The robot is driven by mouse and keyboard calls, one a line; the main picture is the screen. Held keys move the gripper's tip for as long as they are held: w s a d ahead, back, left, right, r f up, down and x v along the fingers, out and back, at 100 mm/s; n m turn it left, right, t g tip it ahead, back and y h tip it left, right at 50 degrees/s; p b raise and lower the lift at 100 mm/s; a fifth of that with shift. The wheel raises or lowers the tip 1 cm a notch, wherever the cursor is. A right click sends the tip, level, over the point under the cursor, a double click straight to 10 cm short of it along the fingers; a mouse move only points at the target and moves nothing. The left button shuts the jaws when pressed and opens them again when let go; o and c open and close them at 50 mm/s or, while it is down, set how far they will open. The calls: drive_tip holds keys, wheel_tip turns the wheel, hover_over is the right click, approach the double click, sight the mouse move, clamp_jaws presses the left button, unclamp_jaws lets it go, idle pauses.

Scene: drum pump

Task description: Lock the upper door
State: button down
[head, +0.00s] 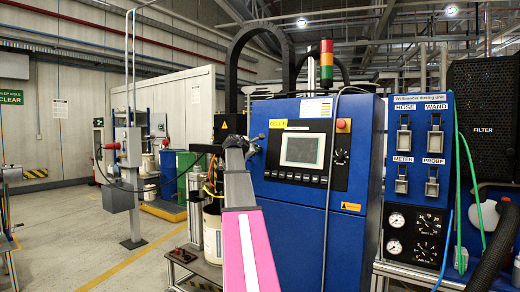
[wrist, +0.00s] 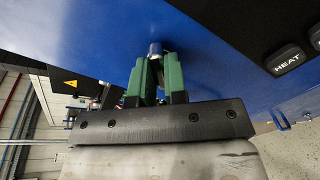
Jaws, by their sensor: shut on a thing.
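The upper door (head: 360,165) is the blue upper front of the cabinet, with a screen panel set in it. It looks closed in the head view. In the wrist view the blue door face (wrist: 110,40) fills the background. A small metal cylinder, seemingly the lock (wrist: 155,47), stands out from it. My gripper (wrist: 156,66) has its two green fingers shut on this lock. In the head view my gripper (head: 254,146) is small, at the left side of the door. The fingers hide most of the lock, so its turn angle cannot be told.
A dark control panel with a screen (head: 302,150) and a red button (head: 343,125) lies right of my gripper. A HEAT key (wrist: 287,59) is close by in the wrist view. A grey cable (head: 330,200) hangs down the cabinet front. Open floor (head: 100,240) lies to the left.

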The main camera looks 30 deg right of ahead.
drive_tip(key=n, duration=0.4)
idle(0.5)
drive_tip(key=n, duration=0.4)
idle(0.4)
drive_tip(key=shift+n, duration=1)
drive_tip(key=c, duration=1)
unclamp_jaws()
